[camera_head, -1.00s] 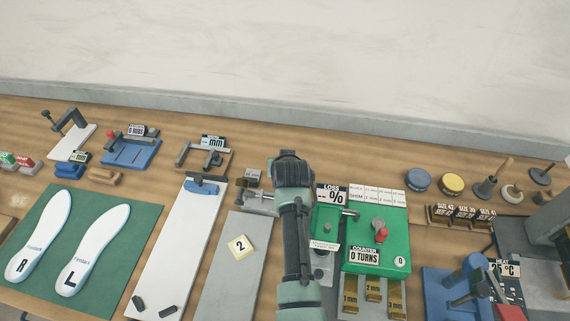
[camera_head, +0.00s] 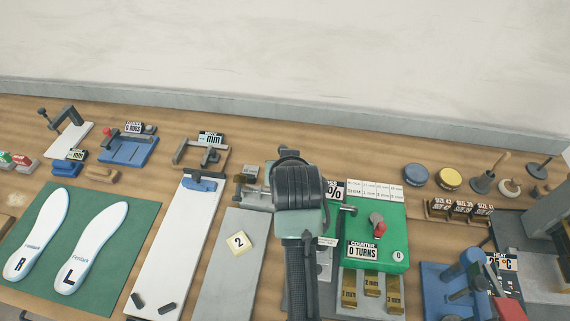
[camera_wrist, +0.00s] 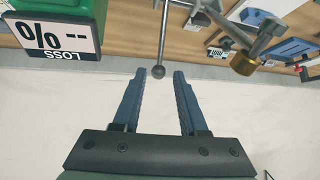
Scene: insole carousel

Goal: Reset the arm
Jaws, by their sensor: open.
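My gripper (camera_wrist: 159,75) shows in the wrist view with its two dark fingers apart and nothing between them. A thin grey rod with a ball end (camera_wrist: 158,71) appears near the fingertips; I cannot tell whether it touches them. In the head view my arm stands upright over the middle of the bench, in front of the left part of the green counter board (camera_head: 388,216). The fingers are hidden in the head view.
Two white insoles (camera_head: 92,246) lie on a green mat (camera_head: 138,229) at left. A long white board (camera_head: 175,245) and a grey board (camera_head: 232,277) with a yellow "2" tag lie left of my arm. A blue fixture (camera_head: 447,284) stands at right. The wall behind is bare.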

